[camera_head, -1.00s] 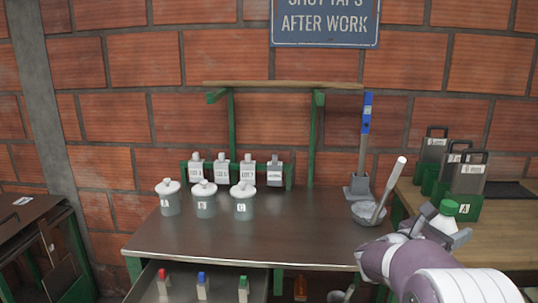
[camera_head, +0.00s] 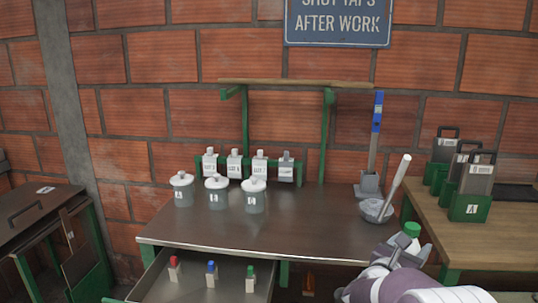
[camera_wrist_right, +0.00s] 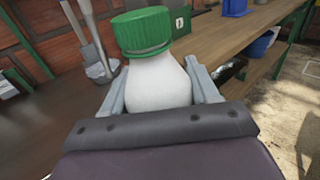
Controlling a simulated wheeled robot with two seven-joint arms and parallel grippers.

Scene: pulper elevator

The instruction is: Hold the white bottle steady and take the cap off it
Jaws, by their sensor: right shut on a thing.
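The white bottle (camera_wrist_right: 158,84) has a ribbed green cap (camera_wrist_right: 142,32) on its top. My right gripper (camera_wrist_right: 160,98) is shut on the bottle's body, one finger on each side, with the cap above the fingers. In the head view the green cap (camera_head: 412,229) and a bit of the white bottle (camera_head: 414,243) show above my right gripper (camera_head: 402,246), in front of the bench's right end. The bottle looks about upright there. The bottle's lower part is hidden by the gripper. My left gripper is in neither view.
A dark bench (camera_head: 300,228) holds several lidded jars, a mortar (camera_head: 374,211) with a pestle and a rack of white bottles. Its open drawer (camera_head: 228,282) has small bottles with red, blue and green caps. A wooden table (camera_head: 500,238) with green-based boxes stands right.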

